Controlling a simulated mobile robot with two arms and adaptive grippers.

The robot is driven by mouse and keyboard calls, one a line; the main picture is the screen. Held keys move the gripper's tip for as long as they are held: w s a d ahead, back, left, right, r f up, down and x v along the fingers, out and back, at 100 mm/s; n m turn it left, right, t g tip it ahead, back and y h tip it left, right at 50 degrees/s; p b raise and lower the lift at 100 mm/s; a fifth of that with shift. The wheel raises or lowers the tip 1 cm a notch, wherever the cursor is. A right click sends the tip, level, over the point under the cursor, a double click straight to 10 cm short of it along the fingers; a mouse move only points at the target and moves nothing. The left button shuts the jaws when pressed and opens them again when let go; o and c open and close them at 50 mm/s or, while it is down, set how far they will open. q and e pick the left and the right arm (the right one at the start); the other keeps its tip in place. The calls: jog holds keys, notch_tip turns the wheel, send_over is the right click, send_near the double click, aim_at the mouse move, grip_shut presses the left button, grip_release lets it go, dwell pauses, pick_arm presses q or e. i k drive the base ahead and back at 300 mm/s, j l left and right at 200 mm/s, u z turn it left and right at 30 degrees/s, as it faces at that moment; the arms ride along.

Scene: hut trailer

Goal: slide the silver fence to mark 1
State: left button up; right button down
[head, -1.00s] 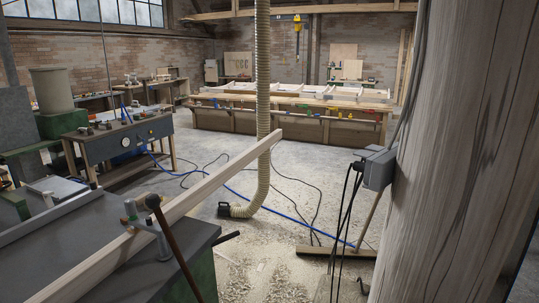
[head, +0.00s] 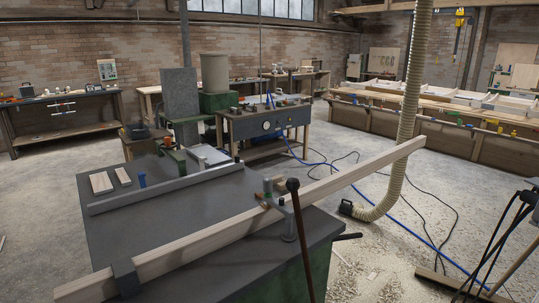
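A long grey metal bar (head: 165,190), which looks like the silver fence, lies across the dark machine table (head: 190,225), behind a long timber beam (head: 215,235). No number or mark 1 is readable on the table. A dark lever with a round knob (head: 293,186) stands at the table's right side, beside a small post with a green and red fitting (head: 268,190). Neither of my grippers is in view.
The beam juts past the table's right edge. A dark block (head: 125,279) sits by its near end. Two small wood pieces (head: 101,183) and a blue peg (head: 142,180) are behind the bar. A ribbed hose (head: 408,120) hangs at right. Open floor (head: 45,200) lies left.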

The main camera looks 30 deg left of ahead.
aim_at(109, 204)
jog(key=u, duration=1.4)
jog(key=i+j+u, duration=0.1)
jog(key=j+u, duration=0.15)
jog(key=j, duration=0.15)
jog(key=i+j+u, duration=0.1)
jog(key=j+u, duration=0.15)
jog(key=j, duration=0.2)
jog(key=i+j+u, duration=0.5)
jog(key=i+j, duration=0.4)
jog(key=i+j+u, duration=0.2)
jog(key=i+j, duration=0.35)
jog(key=i+l+z, duration=0.2)
jog(key=i, duration=0.85)
jog(key=i+j+z, duration=0.25)
jog(key=i, duration=0.85)
jog(key=i+j+z, duration=0.1)
jog(key=i, duration=1.95)
jog(key=i+l+z, duration=0.15)
jog(key=i+z, duration=0.75)
jog(key=i+j+z, duration=0.2)
jog(key=i+z, duration=0.25)
jog(key=i+j+z, duration=0.45)
jog(key=i+l+z, duration=0.35)
jog(key=i, duration=0.35)
jog(key=i+z, duration=0.35)
jog(key=i, duration=0.4)
jog(key=i+j+z, duration=0.1)
jog(key=i+z, duration=0.25)
jog(key=i, duration=0.35)
